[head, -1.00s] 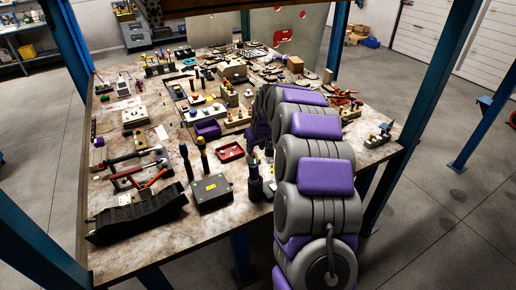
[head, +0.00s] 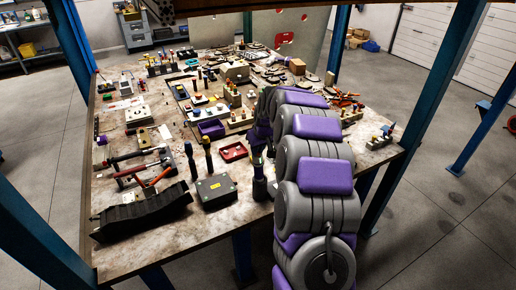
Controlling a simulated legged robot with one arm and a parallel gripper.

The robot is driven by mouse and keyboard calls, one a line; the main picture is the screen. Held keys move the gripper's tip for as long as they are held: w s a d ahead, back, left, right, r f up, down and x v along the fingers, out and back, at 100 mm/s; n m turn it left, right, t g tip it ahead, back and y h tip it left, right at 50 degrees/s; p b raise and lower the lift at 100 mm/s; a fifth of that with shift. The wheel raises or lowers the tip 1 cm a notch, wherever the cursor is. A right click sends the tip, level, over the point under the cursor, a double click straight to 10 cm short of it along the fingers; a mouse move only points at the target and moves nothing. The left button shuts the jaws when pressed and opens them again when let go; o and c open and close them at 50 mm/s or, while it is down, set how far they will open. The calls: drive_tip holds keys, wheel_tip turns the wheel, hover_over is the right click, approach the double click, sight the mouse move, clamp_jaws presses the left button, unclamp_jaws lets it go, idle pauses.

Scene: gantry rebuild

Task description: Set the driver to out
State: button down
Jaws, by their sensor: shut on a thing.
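My arm reaches from the bottom of the head view to the middle of the workbench. My gripper (head: 258,142) is at its far end, dark purple and partly hidden by the arm. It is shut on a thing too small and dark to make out. I cannot tell which thing is the driver. Two upright handled tools, one dark blue (head: 189,155) and one with a yellowish top (head: 207,150), stand left of the gripper. A dark upright object (head: 259,182) stands just below the gripper, close to the arm.
A grey box (head: 216,190), a red tray (head: 233,152) and a purple bin (head: 211,129) are left of my arm. A black ribbed piece (head: 143,213) lies along the front left of the bench (head: 150,255). Blue posts (head: 435,95) frame it. Bare wood shows at front.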

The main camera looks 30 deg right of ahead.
drive_tip(key=shift+w+d+g+p, duration=0.25)
drive_tip(key=shift+d+g+p, duration=0.35)
drive_tip(key=shift+d+p, duration=0.4)
drive_tip(key=shift+d+g, duration=0.1)
drive_tip(key=shift+g, duration=0.2)
drive_tip(key=shift+w+p, duration=0.1)
drive_tip(key=shift+p, duration=0.45)
drive_tip(key=shift+w+a+g+p, duration=0.25)
drive_tip(key=shift+a+g+p, duration=0.5)
drive_tip(key=shift+g+p, duration=0.25)
drive_tip(key=shift+w+d+f+g+p, duration=0.15)
drive_tip(key=shift+d+g+p, duration=0.45)
drive_tip(key=shift+p, duration=0.35)
drive_tip(key=shift+a, duration=0.45)
drive_tip(key=c, duration=1.1)
unclamp_jaws()
drive_tip(key=shift+d, duration=0.2)
